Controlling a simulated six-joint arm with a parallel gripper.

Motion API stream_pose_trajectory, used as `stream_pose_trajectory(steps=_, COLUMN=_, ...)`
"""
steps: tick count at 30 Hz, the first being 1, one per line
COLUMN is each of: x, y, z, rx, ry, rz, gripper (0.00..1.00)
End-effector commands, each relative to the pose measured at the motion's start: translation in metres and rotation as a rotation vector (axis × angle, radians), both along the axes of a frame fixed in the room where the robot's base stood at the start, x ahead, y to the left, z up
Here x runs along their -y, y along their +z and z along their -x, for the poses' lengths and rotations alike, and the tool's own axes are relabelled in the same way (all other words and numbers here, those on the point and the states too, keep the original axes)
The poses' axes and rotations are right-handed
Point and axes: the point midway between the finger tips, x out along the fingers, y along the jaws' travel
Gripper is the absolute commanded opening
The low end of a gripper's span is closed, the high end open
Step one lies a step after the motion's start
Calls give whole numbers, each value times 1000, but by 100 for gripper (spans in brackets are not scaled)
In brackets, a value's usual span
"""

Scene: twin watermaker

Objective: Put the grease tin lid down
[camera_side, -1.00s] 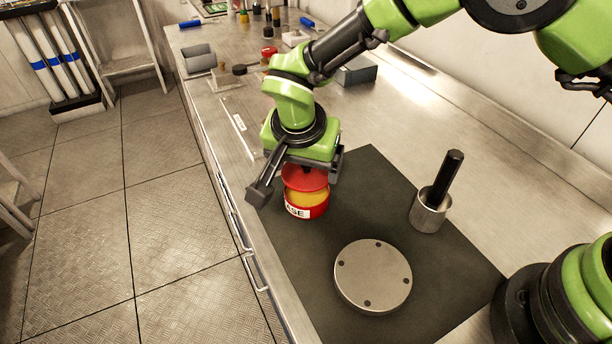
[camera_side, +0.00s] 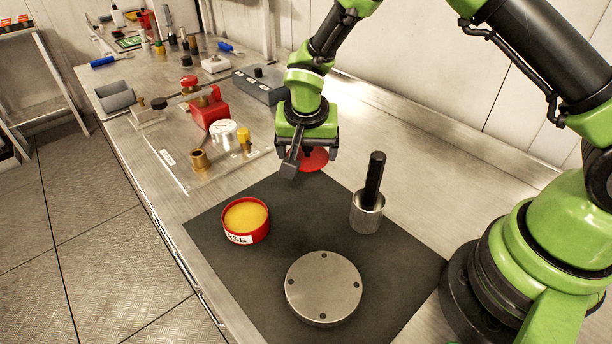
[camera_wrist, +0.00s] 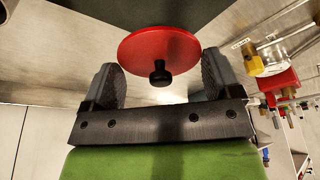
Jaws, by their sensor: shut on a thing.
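The red grease tin lid (camera_side: 317,160) is a flat disc held under my gripper (camera_side: 308,150), off the tin, near the mat's back corner. In the wrist view the lid (camera_wrist: 142,48) has a black knob (camera_wrist: 160,74) between my two fingers. My gripper is shut on the lid, though the finger contact is hard to see. How far the lid is above the surface is unclear. The red grease tin (camera_side: 246,222) stands open on the dark mat (camera_side: 290,215), to the left and nearer the camera, with yellow grease showing.
A metal cup (camera_side: 366,215) with a black-handled tool (camera_side: 374,178) stands upright right of the lid. A round metal plate (camera_side: 323,288) lies on the mat in front. A fixture board (camera_side: 185,180) with a red block (camera_side: 209,108) is to the left. Bare bench (camera_side: 420,170) lies behind the cup.

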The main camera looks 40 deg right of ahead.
Motion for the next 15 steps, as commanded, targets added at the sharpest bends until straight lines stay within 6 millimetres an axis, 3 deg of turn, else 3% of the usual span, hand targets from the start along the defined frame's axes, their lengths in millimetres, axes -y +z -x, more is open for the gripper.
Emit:
stream_pose_trajectory(steps=12, x=-1, y=-57, z=0, rx=-2, ry=1, rz=1, gripper=62)
stream_pose_trajectory(steps=15, x=-1, y=-64, z=0, rx=1, ry=0, rz=-1, gripper=62)
